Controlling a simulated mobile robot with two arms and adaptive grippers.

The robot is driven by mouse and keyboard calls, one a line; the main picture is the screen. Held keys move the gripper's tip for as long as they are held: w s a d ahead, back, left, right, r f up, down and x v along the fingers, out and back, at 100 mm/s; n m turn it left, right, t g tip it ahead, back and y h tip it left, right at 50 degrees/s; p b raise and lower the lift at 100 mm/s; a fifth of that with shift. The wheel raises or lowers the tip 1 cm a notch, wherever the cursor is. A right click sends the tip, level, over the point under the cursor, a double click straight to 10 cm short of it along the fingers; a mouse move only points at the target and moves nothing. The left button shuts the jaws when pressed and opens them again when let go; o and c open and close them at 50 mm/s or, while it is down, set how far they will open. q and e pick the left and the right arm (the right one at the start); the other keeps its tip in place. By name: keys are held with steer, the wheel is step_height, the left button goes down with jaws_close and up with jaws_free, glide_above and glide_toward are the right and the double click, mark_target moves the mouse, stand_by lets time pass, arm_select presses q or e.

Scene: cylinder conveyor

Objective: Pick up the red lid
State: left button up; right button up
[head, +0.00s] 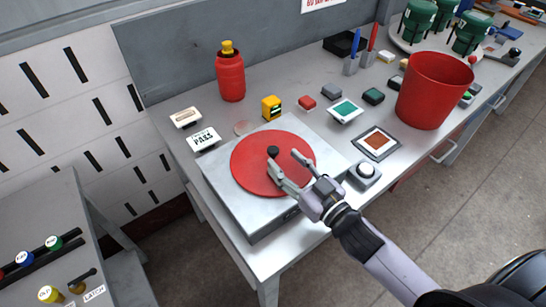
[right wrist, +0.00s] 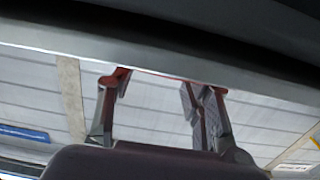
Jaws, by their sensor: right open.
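The red lid (head: 249,166) is a flat round disc with a small black knob (head: 273,151) at its middle. It lies on a grey metal box (head: 238,206) on the workbench. My right gripper (head: 285,160) is open over the lid, with its fingertips close to the knob. I cannot tell whether the fingers touch the lid or knob. In the right wrist view the two fingers (right wrist: 160,82) stand apart with nothing between them; the lid cannot be made out clearly there. My left gripper is not in view.
A red bottle (head: 230,77) stands behind the box, and a red bucket (head: 431,92) stands to the right. Small blocks and a yellow box (head: 271,107) lie behind the lid. A grey unit with a round button (head: 365,174) sits just right of my gripper.

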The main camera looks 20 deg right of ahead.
mark_target(276, 153)
steer(key=x, duration=0.4)
steer(key=shift+w+p, duration=0.2)
steer(key=shift+p, duration=0.2)
jaws_close()
stand_by(0.5)
